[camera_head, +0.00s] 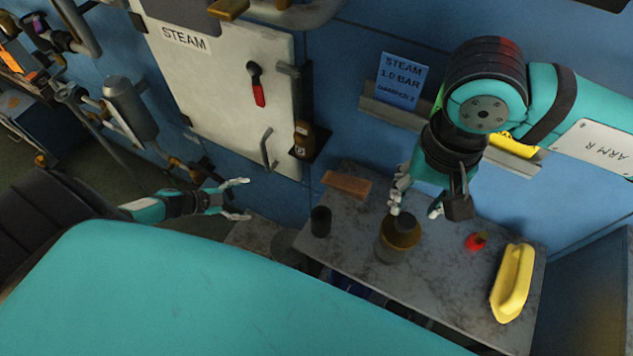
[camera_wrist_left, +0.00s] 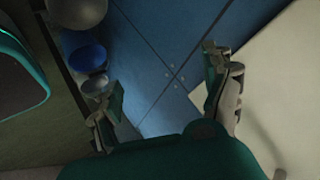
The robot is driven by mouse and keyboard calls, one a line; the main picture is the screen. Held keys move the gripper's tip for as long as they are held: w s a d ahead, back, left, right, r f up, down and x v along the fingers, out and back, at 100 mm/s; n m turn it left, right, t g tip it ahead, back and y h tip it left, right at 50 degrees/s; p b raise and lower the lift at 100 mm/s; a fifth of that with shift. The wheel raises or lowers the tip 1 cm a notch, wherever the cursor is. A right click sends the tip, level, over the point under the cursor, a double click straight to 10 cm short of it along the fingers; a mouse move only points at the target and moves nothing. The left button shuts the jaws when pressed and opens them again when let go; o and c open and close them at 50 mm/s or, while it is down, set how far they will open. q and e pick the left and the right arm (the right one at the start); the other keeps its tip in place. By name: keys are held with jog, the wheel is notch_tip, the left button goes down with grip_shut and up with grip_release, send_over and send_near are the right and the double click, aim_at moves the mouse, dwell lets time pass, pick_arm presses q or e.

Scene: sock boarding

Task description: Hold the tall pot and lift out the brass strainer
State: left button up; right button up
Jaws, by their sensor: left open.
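A grey pot (camera_head: 391,253) stands near the middle of the grey worktop in the head view. A brass-coloured round piece (camera_head: 411,238), which looks like the strainer, sits in its top, with a dark cylindrical part in the middle. My right gripper (camera_head: 416,209) is just above and behind the pot, its fingers spread, with nothing seen between them. I cannot tell whether a finger touches the brass piece. My left gripper (camera_head: 236,200) is open and empty, left of the worktop and well away from the pot. Its spread fingers also show in the left wrist view (camera_wrist_left: 165,95).
The worktop (camera_head: 350,262) also holds a dark cup (camera_head: 320,221), a brown block (camera_head: 346,185), a small red item (camera_head: 475,241) and a yellow handled object (camera_head: 512,283). A white steam door (camera_head: 225,90) stands behind. The left wrist view shows a blue bowl-like item (camera_wrist_left: 88,57).

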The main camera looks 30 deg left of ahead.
pick_arm(q)
notch_tip(320, 180, up, 10)
jog(key=s+a+r+m+g+h, duration=0.1)
jog(key=s+a+m+g+h, duration=0.15)
jog(key=m+g, duration=0.25)
jog(key=g+h, duration=0.4)
jog(key=h, duration=0.2)
send_near(394, 240)
jog(key=w+a+f, duration=0.2)
jog(key=a+f, duration=0.2)
jog(key=a, duration=0.3)
jog(key=x, duration=1.7)
jog(key=shift+w+d+r, duration=0.3)
jog(key=shift+d, duration=0.1)
